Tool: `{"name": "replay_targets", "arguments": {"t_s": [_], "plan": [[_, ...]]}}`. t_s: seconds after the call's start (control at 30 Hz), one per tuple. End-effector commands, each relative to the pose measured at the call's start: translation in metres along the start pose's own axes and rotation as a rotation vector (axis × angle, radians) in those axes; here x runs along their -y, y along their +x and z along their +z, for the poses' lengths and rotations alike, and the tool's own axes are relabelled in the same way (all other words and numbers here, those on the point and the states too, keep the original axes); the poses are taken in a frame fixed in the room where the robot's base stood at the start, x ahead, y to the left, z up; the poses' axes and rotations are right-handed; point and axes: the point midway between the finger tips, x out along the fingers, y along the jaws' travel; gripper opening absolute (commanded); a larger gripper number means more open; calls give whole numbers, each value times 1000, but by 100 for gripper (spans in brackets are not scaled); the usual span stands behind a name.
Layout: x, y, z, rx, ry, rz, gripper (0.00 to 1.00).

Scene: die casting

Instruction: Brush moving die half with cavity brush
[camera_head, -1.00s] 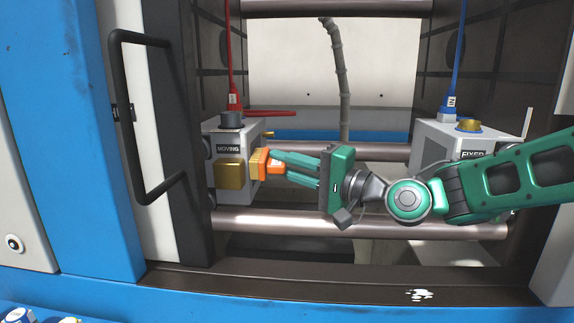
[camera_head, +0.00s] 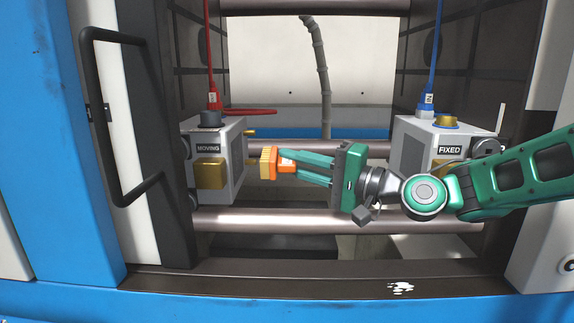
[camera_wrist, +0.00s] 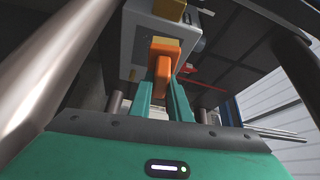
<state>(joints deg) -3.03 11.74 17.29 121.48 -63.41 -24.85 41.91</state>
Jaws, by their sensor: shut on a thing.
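The moving die half (camera_head: 222,172) is a grey block labelled MOVING at the left inside the machine, with a brass block on its front and brass pins on its right side. My gripper (camera_head: 286,163) is shut on the orange cavity brush (camera_head: 284,165), whose tan bristles point left at the die half. In the head view a small gap shows between the bristles and the die. In the wrist view the brush (camera_wrist: 162,68) sits between the green fingers, with the die half (camera_wrist: 133,47) behind it.
The fixed die half (camera_head: 415,140), labelled FIXED, stands at the right behind my arm. Steel tie bars (camera_head: 300,220) run across below and above. The door frame with a black handle (camera_head: 92,120) is at the left. A grey hose (camera_head: 322,80) hangs at the back.

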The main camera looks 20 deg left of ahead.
Motion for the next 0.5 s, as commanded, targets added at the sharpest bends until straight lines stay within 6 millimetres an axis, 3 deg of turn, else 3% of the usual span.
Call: {"name": "replay_targets", "arguments": {"t_s": [0.5], "plan": [[0,-9,-6,-2,0,0,0]]}}
